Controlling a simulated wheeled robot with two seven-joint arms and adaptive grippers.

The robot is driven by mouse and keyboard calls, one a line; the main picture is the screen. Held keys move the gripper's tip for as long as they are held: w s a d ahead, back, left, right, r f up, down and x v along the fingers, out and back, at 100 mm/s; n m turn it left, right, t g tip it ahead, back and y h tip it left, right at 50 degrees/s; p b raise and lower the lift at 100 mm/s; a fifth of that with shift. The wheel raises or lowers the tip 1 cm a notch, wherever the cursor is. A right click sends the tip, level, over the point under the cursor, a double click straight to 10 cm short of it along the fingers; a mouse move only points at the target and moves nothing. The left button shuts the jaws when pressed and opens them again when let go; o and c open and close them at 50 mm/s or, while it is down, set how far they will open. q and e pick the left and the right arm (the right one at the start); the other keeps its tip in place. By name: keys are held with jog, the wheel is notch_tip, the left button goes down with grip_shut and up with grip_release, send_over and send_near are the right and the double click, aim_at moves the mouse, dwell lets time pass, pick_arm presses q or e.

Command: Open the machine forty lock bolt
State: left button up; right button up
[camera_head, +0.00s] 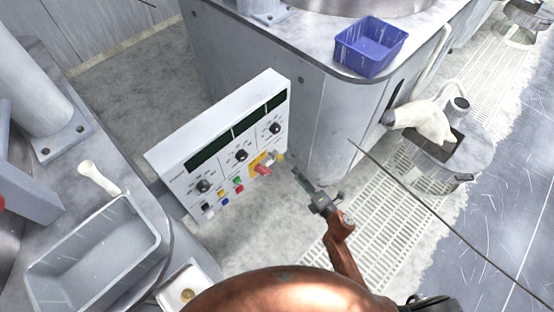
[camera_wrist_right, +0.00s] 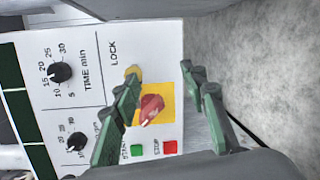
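The white control panel (camera_head: 225,150) stands tilted in the middle of the head view, with dark displays, black knobs and coloured buttons. A small yellow lock bolt (camera_head: 278,157) sticks out near its right edge. In the right wrist view the bolt (camera_wrist_right: 134,71) is beside the printed word LOCK. A red knob (camera_wrist_right: 151,108) on a yellow plate (camera_wrist_right: 167,98) is next to it. My right gripper (camera_head: 299,177) is just right of the panel. In the wrist view its green fingers (camera_wrist_right: 165,85) are apart, with the red knob and plate between them; one fingertip overlaps the bolt area. Contact cannot be told. My left gripper is not in view.
A grey tray (camera_head: 151,236) and a white-handled tool (camera_head: 98,178) lie on the left bench. A blue bin (camera_head: 398,43) stands on the counter at the back. A white jug (camera_head: 428,122) is at the right. Floor grating (camera_head: 375,225) lies beyond my right arm.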

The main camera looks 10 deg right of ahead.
aim_at(280, 158)
jog(key=w+a+r+n+b, duration=0.1)
jog(key=w+a, duration=0.1)
jog(key=w+a+r+n+y+b, duration=0.1)
jog(key=w+a, duration=0.1)
jog(key=w, duration=0.1)
jog(key=w+a+r+n+b, duration=0.1)
jog(key=w+a, duration=0.1)
jog(key=w, duration=0.1)
jog(key=shift+w+a+r+n+y, duration=0.1)
jog(key=shift+a+r+n+y, duration=0.1)
jog(key=shift+r+n+y, duration=0.15)
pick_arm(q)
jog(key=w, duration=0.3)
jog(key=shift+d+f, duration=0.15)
pick_arm(e)
grip_shut()
